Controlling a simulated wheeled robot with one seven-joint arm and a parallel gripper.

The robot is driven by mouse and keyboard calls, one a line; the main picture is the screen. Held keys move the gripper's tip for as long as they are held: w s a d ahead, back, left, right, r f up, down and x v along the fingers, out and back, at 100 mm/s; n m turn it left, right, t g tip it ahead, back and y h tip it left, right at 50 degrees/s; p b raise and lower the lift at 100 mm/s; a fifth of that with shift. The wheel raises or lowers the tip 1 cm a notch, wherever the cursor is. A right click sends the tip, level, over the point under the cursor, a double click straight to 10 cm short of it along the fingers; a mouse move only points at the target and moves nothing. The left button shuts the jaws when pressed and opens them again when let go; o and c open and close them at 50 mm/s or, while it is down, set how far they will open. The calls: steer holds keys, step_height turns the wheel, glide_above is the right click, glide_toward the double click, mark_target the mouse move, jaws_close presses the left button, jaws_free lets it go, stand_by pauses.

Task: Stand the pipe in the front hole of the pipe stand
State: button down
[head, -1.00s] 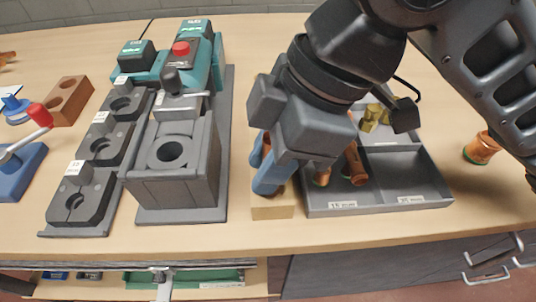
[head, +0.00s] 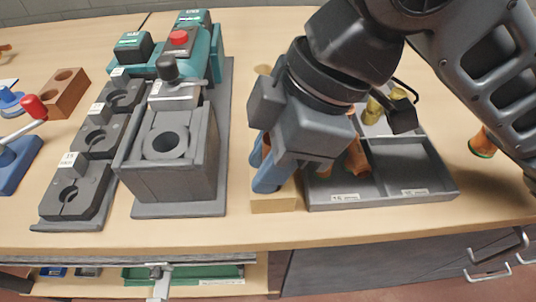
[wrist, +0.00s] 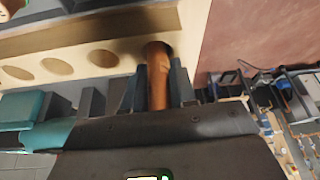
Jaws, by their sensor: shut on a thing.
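My gripper (head: 265,175) is shut on a copper pipe (wrist: 158,78), which shows between the fingers in the wrist view. The pipe stand (head: 273,203) is a pale wooden block beneath my fingers, mostly hidden by my gripper in the head view. In the wrist view the stand (wrist: 92,36) shows a row of round holes, and the pipe's far end meets the stand at the hole nearest its right end. A dark rim shows around that end; how deep the pipe sits, I cannot tell.
A grey divided tray (head: 408,196) with copper and brass fittings stands right of the stand. A grey clamp block (head: 172,165) on a teal machine (head: 195,50) stands left. A copper fitting (head: 483,141) lies far right. The table's front edge is close.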

steer(key=shift+f, duration=0.1)
steer(key=c, duration=0.8)
jaws_free()
